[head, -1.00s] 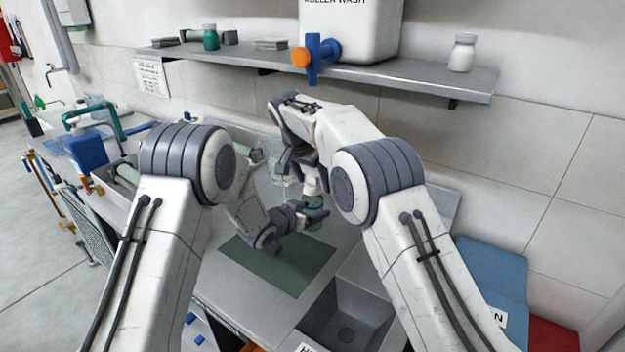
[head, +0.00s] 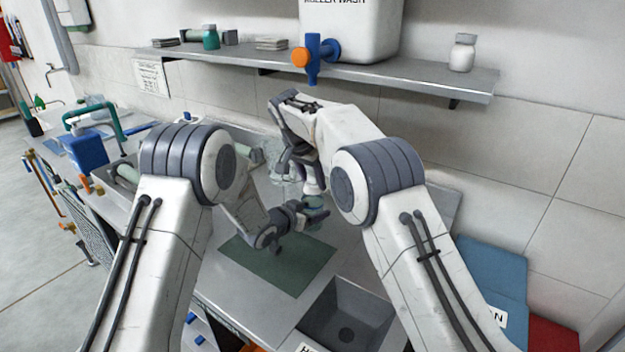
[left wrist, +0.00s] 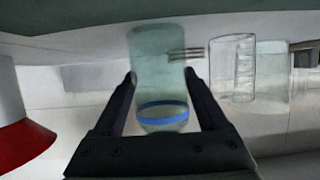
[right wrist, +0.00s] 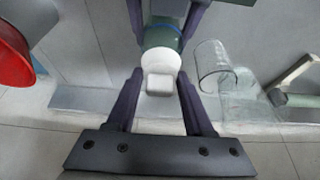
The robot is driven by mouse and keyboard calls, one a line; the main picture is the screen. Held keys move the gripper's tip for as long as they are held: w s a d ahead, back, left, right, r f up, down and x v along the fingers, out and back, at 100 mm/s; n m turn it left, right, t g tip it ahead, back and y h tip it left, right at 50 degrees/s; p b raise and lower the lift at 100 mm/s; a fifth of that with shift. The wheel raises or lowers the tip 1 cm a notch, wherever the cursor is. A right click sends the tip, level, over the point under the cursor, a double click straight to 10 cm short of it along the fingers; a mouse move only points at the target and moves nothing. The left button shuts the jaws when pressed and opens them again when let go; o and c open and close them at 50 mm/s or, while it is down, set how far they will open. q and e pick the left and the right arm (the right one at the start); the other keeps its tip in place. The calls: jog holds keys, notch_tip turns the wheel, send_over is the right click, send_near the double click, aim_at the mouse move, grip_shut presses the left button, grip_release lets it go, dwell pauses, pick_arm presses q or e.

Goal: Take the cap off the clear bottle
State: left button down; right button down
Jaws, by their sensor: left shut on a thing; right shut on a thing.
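The clear, greenish bottle (left wrist: 155,60) with a blue band is between the fingers of my left gripper (left wrist: 161,77), which is shut on it. In the head view the bottle (head: 316,206) is small and partly covered by my left gripper (head: 303,214). The white cap (right wrist: 160,65) is in line with the bottle in the right wrist view. My right gripper (right wrist: 161,78) is shut on the cap, above the left one. In the head view my right gripper (head: 297,160) hides part of the cap. I cannot tell whether the cap still touches the bottle's neck.
Clear glassware (right wrist: 214,65) stands close beside the grippers. A green mat (head: 280,264) lies on the counter, with a sink (head: 345,315) in front. A shelf (head: 420,82) with a white tank (head: 365,35) and its blue tap (head: 313,65) is above and behind.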

aim_at(313, 174)
jog(key=shift+r, duration=0.15)
jog(key=shift+r, duration=0.9)
jog(key=shift+r, duration=2)
pick_arm(q)
grip_release()
jog(key=shift+s+a, duration=0.1)
